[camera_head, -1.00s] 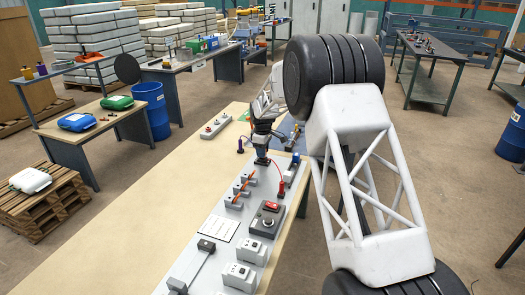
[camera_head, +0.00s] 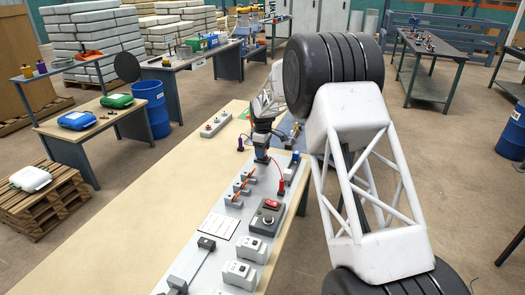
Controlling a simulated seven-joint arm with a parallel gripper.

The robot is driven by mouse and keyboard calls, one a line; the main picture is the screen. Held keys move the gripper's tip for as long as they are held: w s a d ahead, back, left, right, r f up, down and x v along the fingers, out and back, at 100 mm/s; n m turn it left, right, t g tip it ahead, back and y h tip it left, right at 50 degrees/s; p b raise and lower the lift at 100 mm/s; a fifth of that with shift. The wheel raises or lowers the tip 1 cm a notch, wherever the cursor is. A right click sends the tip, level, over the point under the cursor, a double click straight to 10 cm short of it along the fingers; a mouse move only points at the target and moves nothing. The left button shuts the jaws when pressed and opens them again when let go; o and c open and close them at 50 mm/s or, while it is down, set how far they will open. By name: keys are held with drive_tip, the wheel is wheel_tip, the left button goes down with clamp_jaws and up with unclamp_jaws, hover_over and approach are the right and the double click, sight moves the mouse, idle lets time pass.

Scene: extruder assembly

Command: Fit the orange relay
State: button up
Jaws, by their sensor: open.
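My gripper (camera_head: 262,158) points down over the far part of the light grey panel (camera_head: 198,250), on the long pale bench. It is small and dark in this view, and its fingertips are hard to make out. I cannot tell whether anything is between them. Several small grey holders with thin orange parts (camera_head: 247,180) stand in a row on the panel, just on the near side of my gripper. I cannot tell which orange part, if any, is the relay. The foot of the gripper hides the panel behind it.
A dark box with a red switch and a knob (camera_head: 268,216), a red upright part (camera_head: 281,188) and white blocks (camera_head: 241,272) stand on the panel. A grey strip with buttons (camera_head: 215,124) lies beyond. The bench left of the panel is clear.

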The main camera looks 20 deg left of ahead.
drive_tip(key=shift+r, duration=3.8)
